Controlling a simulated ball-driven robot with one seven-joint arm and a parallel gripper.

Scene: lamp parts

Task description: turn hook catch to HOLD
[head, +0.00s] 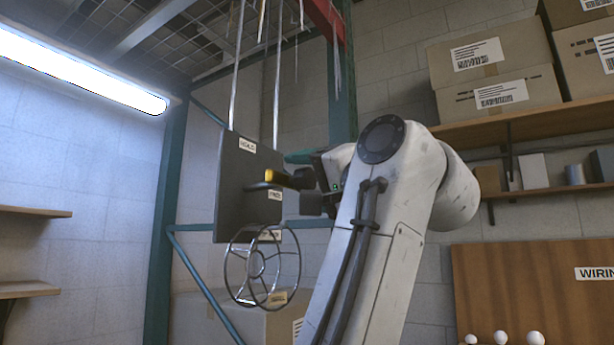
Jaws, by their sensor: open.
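A dark flat panel (238,200) hangs from two metal rods left of centre. A white label (247,145) at its top seems to read HOLD; a smaller label (275,195) sits lower, at the right edge, its text too small to read surely. The hook catch (271,177) shows as a yellow piece with a dark bar, between the two labels and closer to the lower one. My gripper (306,191) is open beside the catch, from the right, with one dark finger above the other. The upper finger overlaps the catch's right end; whether they touch I cannot tell.
A round wire cage (262,266) hangs under the panel. A teal post (168,190) and brace stand to the left, with a lit tube lamp (85,75) above. Shelves with cardboard boxes (495,75) and a wooden board (535,290) are at the right.

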